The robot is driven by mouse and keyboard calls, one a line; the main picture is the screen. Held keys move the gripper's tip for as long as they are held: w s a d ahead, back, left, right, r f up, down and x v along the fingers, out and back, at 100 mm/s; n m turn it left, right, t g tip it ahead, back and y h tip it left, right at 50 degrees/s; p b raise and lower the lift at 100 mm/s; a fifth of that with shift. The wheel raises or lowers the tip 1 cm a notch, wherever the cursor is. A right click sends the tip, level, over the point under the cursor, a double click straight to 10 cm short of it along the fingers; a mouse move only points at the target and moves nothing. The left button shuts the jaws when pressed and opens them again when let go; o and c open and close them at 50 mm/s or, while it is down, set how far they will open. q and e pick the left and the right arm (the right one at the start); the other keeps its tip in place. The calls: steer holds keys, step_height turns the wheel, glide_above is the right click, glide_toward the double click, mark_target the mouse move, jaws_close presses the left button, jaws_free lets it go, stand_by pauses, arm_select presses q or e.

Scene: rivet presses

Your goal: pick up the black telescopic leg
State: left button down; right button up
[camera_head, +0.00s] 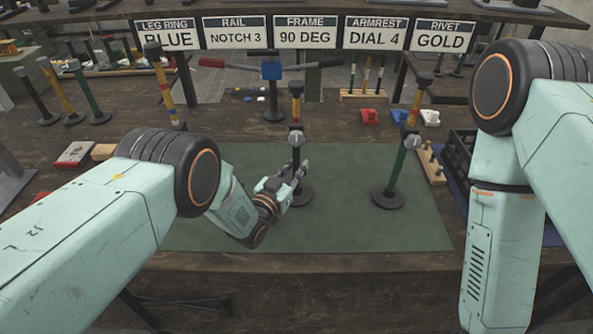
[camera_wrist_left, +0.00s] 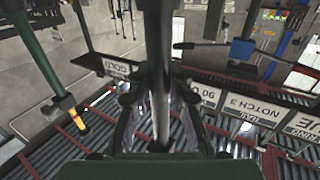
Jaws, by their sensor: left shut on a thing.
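The black telescopic leg (camera_head: 297,154) stands upright at the middle of the green mat (camera_head: 345,235). It has a black lower tube, a yellow and red upper part and a round black foot, which appears to rest on the mat. My left gripper (camera_head: 296,172) is shut on its lower tube, just above the foot. In the left wrist view the dark leg (camera_wrist_left: 158,65) runs between the fingers. My right arm comes in at the right, but its gripper is out of view.
A green-tubed leg (camera_head: 398,168) stands upright to the right on the mat. Several more legs (camera_head: 85,95) stand at the back left. A press with a blue block (camera_head: 271,70) stands behind the mat. Signs (camera_head: 305,33) hang above. The front of the mat is clear.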

mark_target(297, 161)
arm_select(q)
steer(key=shift+r, duration=0.15)
steer(key=shift+w+r, duration=0.1)
steer(key=shift+r, duration=0.45)
step_height(297, 161, up, 8)
steer(key=shift+r, duration=0.1)
steer(key=shift+s+f, duration=0.25)
steer(key=f, duration=0.2)
steer(key=s+f, duration=0.1)
steer(key=f, duration=0.2)
steer(key=shift+s+a+f, duration=0.1)
steer(key=shift+s+f, duration=0.05)
steer(key=shift+f, duration=0.2)
steer(key=shift+w+f, duration=0.25)
steer(key=shift+f, duration=0.3)
steer(key=shift+w+f, duration=0.2)
steer(key=shift+f, duration=0.35)
steer(key=shift+w+d+r, duration=0.15)
steer(key=shift+w+r, duration=0.1)
steer(key=shift+w, duration=0.2)
steer(key=shift+w+d+r, duration=0.15)
steer(key=shift+w+r, duration=0.05)
steer(key=shift+w, duration=0.2)
steer(key=shift+s+f, duration=0.1)
steer(key=shift+f, duration=0.05)
